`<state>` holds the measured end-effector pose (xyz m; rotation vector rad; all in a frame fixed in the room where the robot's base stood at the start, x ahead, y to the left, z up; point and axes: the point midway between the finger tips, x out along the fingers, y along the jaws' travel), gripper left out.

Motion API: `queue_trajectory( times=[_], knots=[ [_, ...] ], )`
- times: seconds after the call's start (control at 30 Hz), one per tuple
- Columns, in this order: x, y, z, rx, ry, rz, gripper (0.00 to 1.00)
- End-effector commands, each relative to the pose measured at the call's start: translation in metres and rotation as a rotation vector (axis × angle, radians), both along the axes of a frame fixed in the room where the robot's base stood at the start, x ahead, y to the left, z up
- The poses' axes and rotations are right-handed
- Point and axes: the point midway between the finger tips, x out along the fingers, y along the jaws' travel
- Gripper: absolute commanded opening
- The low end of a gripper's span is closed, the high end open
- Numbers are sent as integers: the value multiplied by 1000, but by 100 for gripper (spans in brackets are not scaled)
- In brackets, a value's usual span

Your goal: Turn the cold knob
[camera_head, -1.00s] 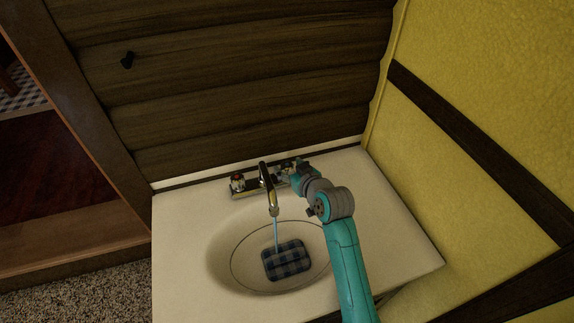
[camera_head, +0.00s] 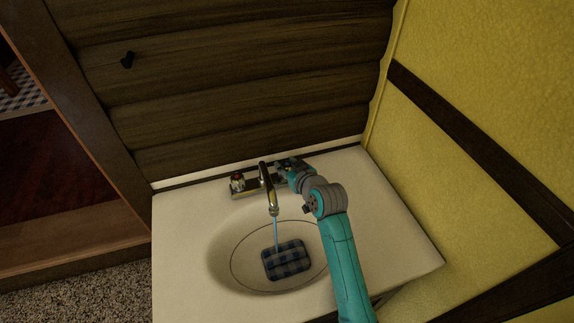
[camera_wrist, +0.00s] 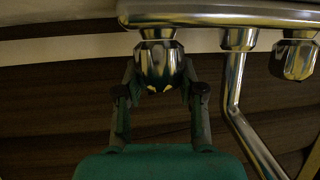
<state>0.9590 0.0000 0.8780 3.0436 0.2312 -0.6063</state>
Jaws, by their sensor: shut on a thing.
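The cold knob (camera_wrist: 158,62) is a shiny metal knob under the faucet's chrome base in the wrist view. My gripper (camera_wrist: 160,86) is shut on it, one finger on each side. In the head view my gripper (camera_head: 287,170) is at the right end of the faucet and hides that knob. The spout (camera_head: 267,183) points over the basin, and a thin blue stream of water (camera_head: 276,235) runs from it.
The other knob (camera_head: 237,181) stands at the left end of the faucet and shows in the wrist view (camera_wrist: 294,60). A dark plaid pad (camera_head: 287,262) lies in the basin of the cream sink (camera_head: 185,215). A wooden wall stands behind, a yellow wall at right.

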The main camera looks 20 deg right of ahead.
Motion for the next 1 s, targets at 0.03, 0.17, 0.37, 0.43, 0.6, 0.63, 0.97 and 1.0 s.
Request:
queue_trajectory(
  times=[0.03,0.17,0.37,0.43,0.6,0.63,0.97,1.0],
  knots=[
    [0,1,-1,-2,3,-14,4],
    [0,2,-1,-2,3,-74,4],
    [0,2,-1,-3,4,-169,4],
    [0,1,-1,-2,3,-193,4],
    [0,0,-1,-1,0,-224,4],
    [0,0,0,0,0,-225,4],
    [0,0,0,0,0,-225,56],
    [0,0,0,0,0,-225,65]
  ],
)
